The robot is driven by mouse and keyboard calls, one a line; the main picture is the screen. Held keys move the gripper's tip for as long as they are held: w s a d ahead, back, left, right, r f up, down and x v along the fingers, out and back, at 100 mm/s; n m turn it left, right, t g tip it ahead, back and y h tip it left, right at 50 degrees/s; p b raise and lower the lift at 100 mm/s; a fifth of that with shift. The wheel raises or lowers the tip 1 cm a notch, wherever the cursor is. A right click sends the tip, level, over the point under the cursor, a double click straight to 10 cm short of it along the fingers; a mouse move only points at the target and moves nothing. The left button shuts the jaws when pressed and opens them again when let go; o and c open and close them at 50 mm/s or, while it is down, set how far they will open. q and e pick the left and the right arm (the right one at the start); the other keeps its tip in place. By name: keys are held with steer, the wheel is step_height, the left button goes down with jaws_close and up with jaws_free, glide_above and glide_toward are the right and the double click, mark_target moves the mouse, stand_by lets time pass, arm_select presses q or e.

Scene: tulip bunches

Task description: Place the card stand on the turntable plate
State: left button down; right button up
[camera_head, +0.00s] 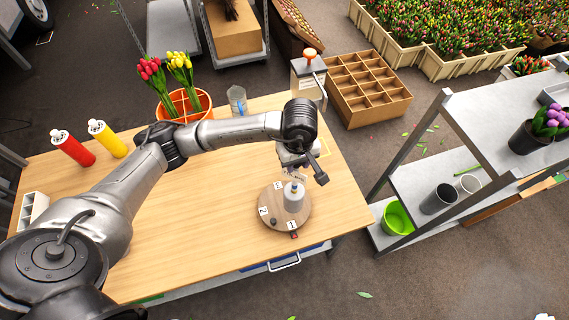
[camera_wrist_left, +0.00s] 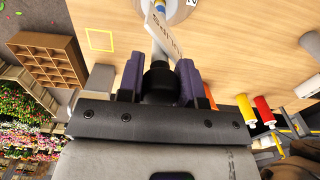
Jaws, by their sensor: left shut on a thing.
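The turntable plate (camera_head: 268,199) is a round wooden disc near the table's right front, with white number labels at its edge. A grey cylinder (camera_head: 294,201) with a blue-topped part stands on it. My left gripper (camera_head: 296,165) is above the plate's far side, shut on the card stand. In the left wrist view, the card stand's lettered white card (camera_wrist_left: 161,38) sticks out past the purple fingers of my left gripper (camera_wrist_left: 160,80), with a dark rounded part between them. The arm and gripper hide most of the stand in the head view. My right gripper is not in view.
An orange tulip bucket (camera_head: 185,106), a clear cup (camera_head: 237,99), and red (camera_head: 72,148) and yellow (camera_head: 107,138) bottles stand on the table. A grey shelf (camera_head: 480,120) is at right. The table's middle is clear.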

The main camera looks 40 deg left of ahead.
arm_select(q)
steer(key=a+f+p, duration=0.2)
steer(key=a+f, duration=0.2)
steer(key=f, duration=0.2)
steer(key=shift+f, duration=0.2)
steer(key=c, duration=0.8)
jaws_free()
steer(key=shift+s, duration=0.1)
